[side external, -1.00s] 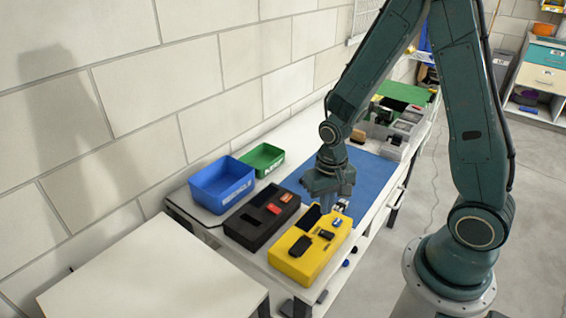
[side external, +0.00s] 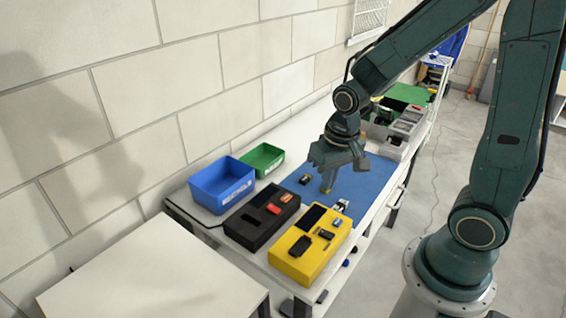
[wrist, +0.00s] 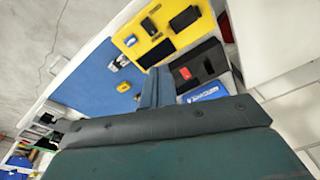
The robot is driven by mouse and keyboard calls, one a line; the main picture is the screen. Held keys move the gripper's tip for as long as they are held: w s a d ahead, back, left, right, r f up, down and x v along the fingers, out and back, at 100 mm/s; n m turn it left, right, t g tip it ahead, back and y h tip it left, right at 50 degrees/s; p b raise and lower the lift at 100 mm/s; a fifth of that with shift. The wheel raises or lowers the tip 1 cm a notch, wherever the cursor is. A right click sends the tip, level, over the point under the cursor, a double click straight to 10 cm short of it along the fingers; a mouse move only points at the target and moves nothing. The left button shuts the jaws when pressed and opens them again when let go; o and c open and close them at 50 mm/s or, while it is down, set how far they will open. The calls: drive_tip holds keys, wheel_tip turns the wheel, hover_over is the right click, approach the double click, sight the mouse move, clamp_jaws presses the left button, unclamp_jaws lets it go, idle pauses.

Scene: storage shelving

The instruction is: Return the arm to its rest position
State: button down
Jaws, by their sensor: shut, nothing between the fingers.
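My gripper (side external: 328,185) hangs above the blue mat (side external: 368,187) on the white bench in the side view, with its tips pointing down. It is shut and holds nothing. In the wrist view my gripper body covers the lower middle, and the blue mat (wrist: 95,75) lies beyond it to the left.
A yellow tray (side external: 290,262) and a black tray (side external: 238,232) with small parts stand at the near end. A blue bin (side external: 222,184) and a green bin (side external: 262,158) stand by the wall. Grey containers (side external: 392,149) sit at the far end.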

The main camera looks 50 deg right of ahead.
drive_tip(key=s+a+r+n+t, duration=0.1)
drive_tip(key=s+r+n+t, duration=0.1)
drive_tip(key=s+r, duration=0.3)
drive_tip(key=s+a+r+n+t, duration=0.1)
drive_tip(key=s+r, duration=0.4)
drive_tip(key=r, duration=0.6)
drive_tip(key=shift+s+n+t, duration=0.35)
drive_tip(key=shift+n+t, duration=0.25)
drive_tip(key=shift+n, duration=0.1)
